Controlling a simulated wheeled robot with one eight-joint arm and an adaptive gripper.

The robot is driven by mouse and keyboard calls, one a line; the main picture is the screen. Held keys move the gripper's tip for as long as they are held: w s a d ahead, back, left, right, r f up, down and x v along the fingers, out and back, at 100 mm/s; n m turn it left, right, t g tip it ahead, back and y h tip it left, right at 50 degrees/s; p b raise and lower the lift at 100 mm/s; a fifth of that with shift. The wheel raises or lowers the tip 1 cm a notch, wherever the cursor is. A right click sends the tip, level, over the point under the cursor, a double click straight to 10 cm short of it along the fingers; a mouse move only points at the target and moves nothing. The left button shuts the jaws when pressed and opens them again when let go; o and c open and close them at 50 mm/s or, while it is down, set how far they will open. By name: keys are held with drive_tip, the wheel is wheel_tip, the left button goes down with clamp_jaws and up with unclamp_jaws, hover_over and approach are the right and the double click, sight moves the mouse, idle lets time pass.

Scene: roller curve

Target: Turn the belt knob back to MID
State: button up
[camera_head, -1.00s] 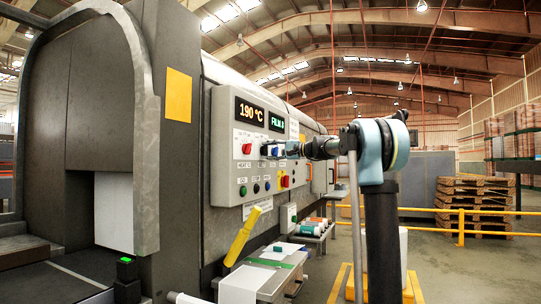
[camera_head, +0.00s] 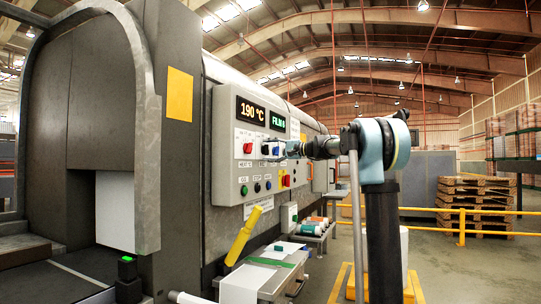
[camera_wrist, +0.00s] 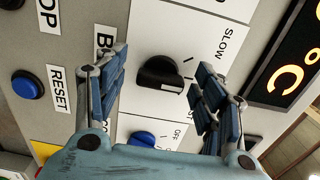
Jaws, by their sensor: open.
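The belt knob (camera_wrist: 162,74) is a black rotary knob on a white label plate with the word SLOW in the wrist view. It lies between the two blue-padded fingers of my gripper (camera_wrist: 158,90). The fingers are open, one on each side, with visible gaps to the knob. Thin marks are printed around the knob; the setting it points to is hard to read. The rest of its label is hidden by the right finger. In the head view my gripper (camera_head: 279,149) is at the control panel (camera_head: 222,188) and covers the knob.
A blue knob (camera_wrist: 143,139) sits just below, partly behind my gripper. A blue RESET button (camera_wrist: 27,84) is at left, and an orange display (camera_wrist: 287,78) at right. In the head view, a red knob (camera_head: 247,148) and a yellow handle (camera_head: 238,246) are nearby.

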drive_tip(key=v, duration=1.2)
